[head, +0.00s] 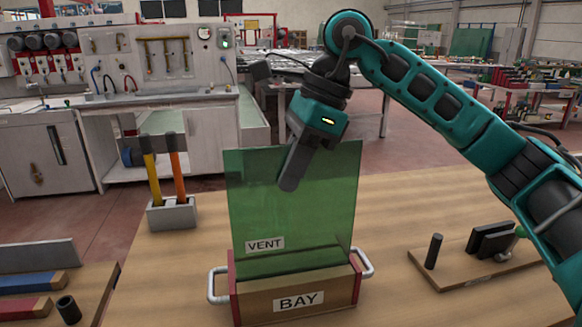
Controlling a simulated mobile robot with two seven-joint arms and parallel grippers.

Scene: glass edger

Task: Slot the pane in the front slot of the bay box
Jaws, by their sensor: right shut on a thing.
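The pane (250,195) is a green see-through sheet standing about upright at the bay box. The bay box (345,292) is wooden with red ends, metal side handles and a "BAY" label on its front. The pane's lower part meets the box just behind the front board, and its bottom edge is hidden there. I cannot tell which slot it is over or in. My right gripper (291,183) is shut on the pane near its upper middle, reaching down from above. My left gripper is not in view.
A "VENT" label (265,243) shows at the pane's lower left, on it or through it. A grey holder (172,214) with yellow- and orange-handled tools stands left. A wooden board with a black peg (433,251) lies right. Bare table lies between box and board.

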